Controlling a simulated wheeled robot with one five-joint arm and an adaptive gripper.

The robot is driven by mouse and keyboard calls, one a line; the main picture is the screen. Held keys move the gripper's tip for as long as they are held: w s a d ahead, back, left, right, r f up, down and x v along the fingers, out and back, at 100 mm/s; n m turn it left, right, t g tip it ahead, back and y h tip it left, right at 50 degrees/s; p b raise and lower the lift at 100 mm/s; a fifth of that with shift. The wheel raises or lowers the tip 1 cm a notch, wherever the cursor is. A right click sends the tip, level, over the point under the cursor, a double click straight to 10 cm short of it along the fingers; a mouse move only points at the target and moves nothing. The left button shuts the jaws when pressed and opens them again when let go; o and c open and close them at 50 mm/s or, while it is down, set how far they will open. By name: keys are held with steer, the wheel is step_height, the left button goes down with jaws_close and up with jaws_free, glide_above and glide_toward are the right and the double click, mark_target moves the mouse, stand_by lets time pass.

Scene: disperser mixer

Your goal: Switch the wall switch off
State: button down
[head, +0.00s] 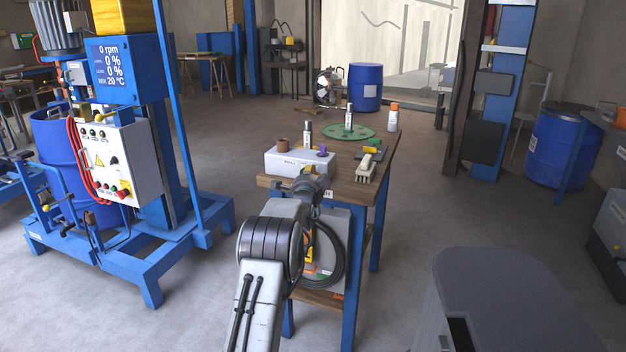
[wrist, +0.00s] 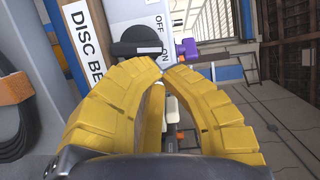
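The switch is a black rotary knob (wrist: 138,42) on a pale grey box face in the wrist view, with the printed words OFF and ON beside it. Its handle end lies between the two words, seemingly nearer ON. My gripper (wrist: 160,68) has thick yellow fingers curved inward, their tips almost meeting just below the knob in the picture. Nothing shows between them, and I cannot tell if they touch the knob. In the head view my gripper (head: 314,183) is by the front of the white box (head: 298,162) on the workbench; the knob is hidden there.
The wooden workbench (head: 345,190) carries a green disc (head: 348,131), bottles and a brush (head: 367,167). A coiled black cable (head: 325,258) hangs below its front. The blue mixer (head: 125,70) stands left. Open floor lies between mixer and bench.

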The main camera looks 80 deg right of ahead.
steer(key=shift+w+r+n+y+b, duration=0.15)
steer(key=shift+n+y+b, duration=0.15)
steer(key=shift+n+b, duration=0.7)
steer(key=shift+w+d+r+b, duration=0.1)
steer(key=shift+w+r+b, duration=0.35)
steer(key=shift+r, duration=0.2)
stand_by(1.7)
steer(key=shift+w+d+r+b, duration=0.1)
steer(key=shift+w+d+b, duration=0.05)
steer(key=shift+w+b, duration=0.45)
stand_by(0.6)
steer(key=shift+s, duration=0.1)
stand_by(0.6)
steer(key=s+a+r, duration=0.2)
steer(key=a+r, duration=0.2)
steer(key=a, duration=0.6)
steer(key=shift+s+a+r, duration=0.15)
steer(key=shift+s+a, duration=0.1)
steer(key=shift+a, duration=0.05)
stand_by(0.4)
